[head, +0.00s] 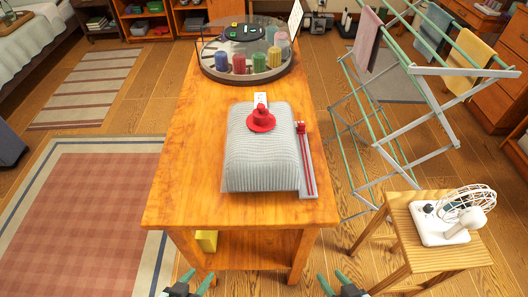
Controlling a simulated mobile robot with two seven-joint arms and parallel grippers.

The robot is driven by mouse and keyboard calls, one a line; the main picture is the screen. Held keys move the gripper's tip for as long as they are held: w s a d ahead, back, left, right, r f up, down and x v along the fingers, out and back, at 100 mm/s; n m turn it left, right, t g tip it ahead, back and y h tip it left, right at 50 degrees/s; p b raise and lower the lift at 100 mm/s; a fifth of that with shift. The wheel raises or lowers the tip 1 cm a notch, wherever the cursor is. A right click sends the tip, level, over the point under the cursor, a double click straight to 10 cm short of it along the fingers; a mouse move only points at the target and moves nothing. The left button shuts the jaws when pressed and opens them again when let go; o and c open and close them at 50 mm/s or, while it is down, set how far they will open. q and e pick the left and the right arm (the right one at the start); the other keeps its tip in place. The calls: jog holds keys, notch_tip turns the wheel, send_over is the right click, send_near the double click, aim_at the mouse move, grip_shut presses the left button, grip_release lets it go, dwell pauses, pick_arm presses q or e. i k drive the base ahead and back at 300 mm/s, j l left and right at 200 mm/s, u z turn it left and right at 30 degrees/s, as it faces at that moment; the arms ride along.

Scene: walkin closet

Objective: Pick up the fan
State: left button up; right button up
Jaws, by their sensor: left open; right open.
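My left gripper (188,276) is at the bottom edge, left of centre, open and empty. My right gripper (342,277) is at the bottom edge, right of centre, open and empty. It is left of the stool and apart from the fan. Only the gripper tips show.
A wooden table (185,190) fills the middle, with a grey knit cushion (262,165), a red hat-like item (261,119) and a round tray (248,78) of coloured spools or candles. A drying rack (400,150) stands behind the stool. Rugs (90,215) cover the left floor.

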aim_at(439, 227)
jog(key=z, duration=1.7)
jog(key=i+l, duration=0.3)
jog(key=i+l+u, duration=0.4)
jog(key=l+u, duration=0.25)
